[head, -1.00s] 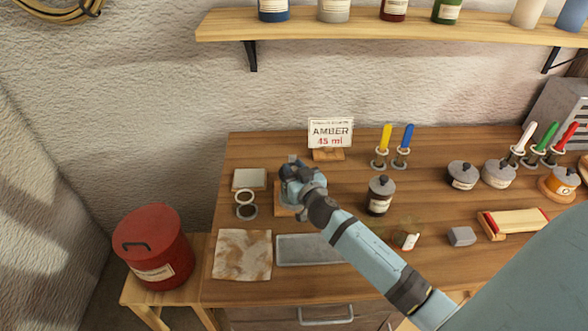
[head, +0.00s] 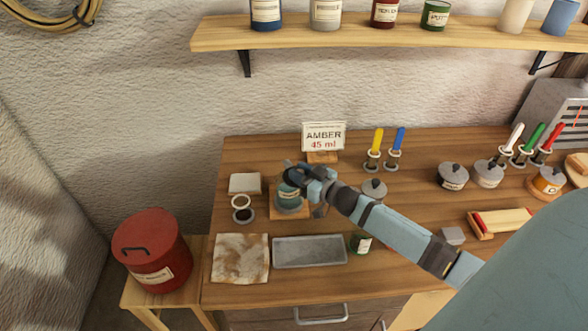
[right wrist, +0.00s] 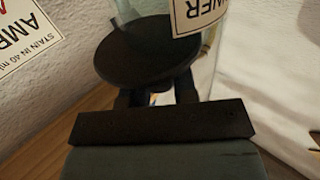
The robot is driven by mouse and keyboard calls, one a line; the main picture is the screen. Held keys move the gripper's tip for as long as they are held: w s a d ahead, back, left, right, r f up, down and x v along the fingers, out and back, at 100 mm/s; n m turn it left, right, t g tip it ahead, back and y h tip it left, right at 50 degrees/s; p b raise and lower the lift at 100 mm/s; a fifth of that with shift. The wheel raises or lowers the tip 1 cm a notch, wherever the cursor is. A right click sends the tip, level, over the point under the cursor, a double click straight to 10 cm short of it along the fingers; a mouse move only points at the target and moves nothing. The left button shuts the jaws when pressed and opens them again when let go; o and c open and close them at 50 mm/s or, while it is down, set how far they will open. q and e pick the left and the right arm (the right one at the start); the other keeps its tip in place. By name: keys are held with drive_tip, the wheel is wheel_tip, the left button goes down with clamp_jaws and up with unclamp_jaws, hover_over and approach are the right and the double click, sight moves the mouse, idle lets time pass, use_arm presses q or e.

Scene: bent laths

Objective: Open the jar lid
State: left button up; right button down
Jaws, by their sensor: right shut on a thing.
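A glass jar (head: 289,199) stands on a small wooden board at the left of the workbench. My right gripper (head: 300,174) is at the jar's top, reaching in from the right. In the right wrist view its dark fingers (right wrist: 157,97) are shut on the underside-facing knob of a dark round lid (right wrist: 148,52). The jar's glass and a pale label (right wrist: 200,12) show behind the lid. I cannot tell whether the lid touches the rim. My left gripper is not in view.
A grey tray (head: 309,252) and stained cloth (head: 240,259) lie in front. Small round cups (head: 242,208) are at the left. A lidded pot (head: 375,189) and small green can (head: 361,242) are near my arm.

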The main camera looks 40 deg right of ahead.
drive_tip(key=d+n+y, duration=0.1)
drive_tip(key=y, duration=0.1)
drive_tip(key=shift+d+n+g+y, duration=0.2)
drive_tip(key=shift+n+g+y, duration=0.1)
drive_tip(key=shift+n+g, duration=0.1)
drive_tip(key=shift+d+n+g+y, duration=0.3)
drive_tip(key=shift+n+y, duration=0.2)
drive_tip(key=shift+y, duration=0.1)
drive_tip(key=c, duration=0.9)
unclamp_jaws()
drive_tip(key=shift+c, duration=0.2)
drive_tip(key=shift+s, duration=0.1)
